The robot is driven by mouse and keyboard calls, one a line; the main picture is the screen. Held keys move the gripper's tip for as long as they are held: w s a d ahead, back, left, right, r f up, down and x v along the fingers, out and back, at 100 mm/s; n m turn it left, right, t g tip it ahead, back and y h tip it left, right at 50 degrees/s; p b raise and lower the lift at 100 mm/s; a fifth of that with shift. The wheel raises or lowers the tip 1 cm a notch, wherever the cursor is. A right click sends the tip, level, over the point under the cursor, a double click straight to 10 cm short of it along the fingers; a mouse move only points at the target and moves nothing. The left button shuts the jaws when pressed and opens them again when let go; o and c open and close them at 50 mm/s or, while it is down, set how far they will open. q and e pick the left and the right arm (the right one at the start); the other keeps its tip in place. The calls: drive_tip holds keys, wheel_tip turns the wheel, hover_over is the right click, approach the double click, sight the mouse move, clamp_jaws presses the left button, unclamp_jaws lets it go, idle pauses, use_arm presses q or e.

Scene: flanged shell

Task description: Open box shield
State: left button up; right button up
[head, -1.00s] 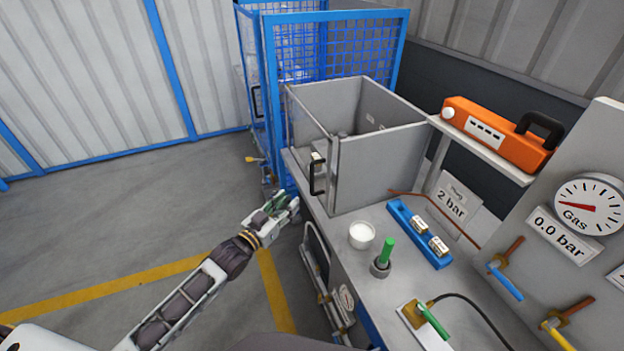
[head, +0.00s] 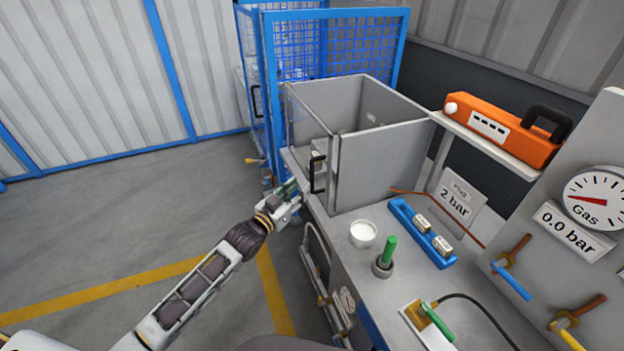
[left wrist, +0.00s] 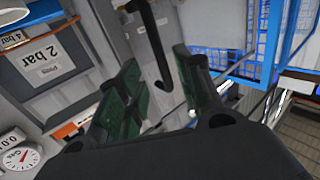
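A black handle (head: 318,174) sits at the near edge of that panel, which looks closed against the box. My left gripper (head: 295,188) is just left of the handle and a little below it, apart from it. In the left wrist view the handle (left wrist: 155,45) hangs between and beyond the green-padded fingers of the left gripper (left wrist: 160,95), which are spread open and empty. My right gripper is not in view.
A white cup (head: 363,234), a green-handled tool (head: 385,255) and a blue holder (head: 421,235) stand on the bench before the box. An orange case (head: 500,130) lies on a shelf at right. A blue mesh cage (head: 340,45) stands behind. Floor at left is clear.

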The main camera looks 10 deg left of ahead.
sight(311, 178)
use_arm(q)
drive_tip(key=shift+b+x, duration=0.9)
drive_tip(key=shift+x, duration=1)
drive_tip(key=shift+b+x, duration=0.75)
drive_tip(key=shift+x, duration=0.7)
drive_tip(key=shift+w+d, duration=0.25)
drive_tip(key=shift+w, duration=0.25)
drive_tip(key=shift+w+b, duration=0.1)
drive_tip(key=shift+b, duration=0.2)
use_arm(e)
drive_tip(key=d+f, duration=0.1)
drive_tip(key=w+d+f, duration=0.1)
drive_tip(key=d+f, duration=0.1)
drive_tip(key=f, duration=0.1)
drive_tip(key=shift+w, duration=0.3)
use_arm(q)
drive_tip(key=c, duration=0.7)
clamp_jaws()
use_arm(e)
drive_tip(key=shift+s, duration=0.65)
